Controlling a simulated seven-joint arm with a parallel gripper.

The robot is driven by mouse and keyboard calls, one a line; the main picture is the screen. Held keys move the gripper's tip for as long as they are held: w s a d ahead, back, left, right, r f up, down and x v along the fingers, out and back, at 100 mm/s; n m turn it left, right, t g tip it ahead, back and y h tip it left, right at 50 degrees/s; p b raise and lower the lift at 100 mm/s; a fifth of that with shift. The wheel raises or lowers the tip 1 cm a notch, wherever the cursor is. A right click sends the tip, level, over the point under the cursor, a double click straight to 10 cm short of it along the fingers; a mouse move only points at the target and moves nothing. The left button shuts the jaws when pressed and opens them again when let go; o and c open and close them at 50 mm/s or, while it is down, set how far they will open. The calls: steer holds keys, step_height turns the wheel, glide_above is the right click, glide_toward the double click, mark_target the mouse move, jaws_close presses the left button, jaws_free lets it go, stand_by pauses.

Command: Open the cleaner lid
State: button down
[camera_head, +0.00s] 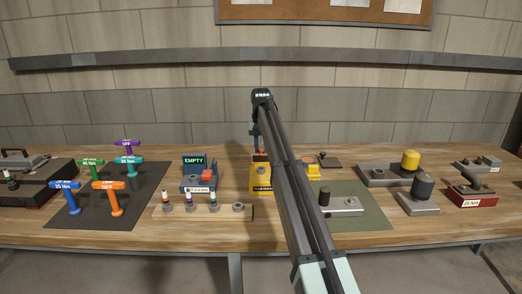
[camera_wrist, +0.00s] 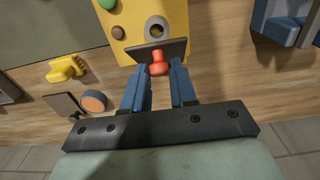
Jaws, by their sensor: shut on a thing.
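The yellow cleaner (camera_head: 261,184) stands on the bench at the middle of the head view, partly hidden by my arm. In the wrist view its yellow top (camera_wrist: 182,14) shows a grey ring with a dark centre (camera_wrist: 155,27). The dark lid plate (camera_wrist: 176,48) is at the cleaner's edge, beside that ring, with a red knob (camera_wrist: 157,69) on it. My gripper (camera_wrist: 159,65) is shut on the red knob, one blue finger on each side. In the head view my gripper (camera_head: 257,142) is just above the cleaner. I cannot tell the lid's exact tilt.
A blue-grey device reading EMPTY (camera_head: 194,174) stands close on the left. A green mat (camera_head: 370,211) with a metal plate lies to the right. A yellow piece (camera_wrist: 66,69) and an orange-topped disc (camera_wrist: 94,101) lie near my gripper. A dark mat with coloured T-handles (camera_head: 78,221) is farther left.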

steer(key=shift+w, duration=0.1)
stand_by(0.3)
steer(key=c, duration=0.9)
jaws_free()
step_height(320, 180, up, 14)
steer(key=shift+f, duration=0.1)
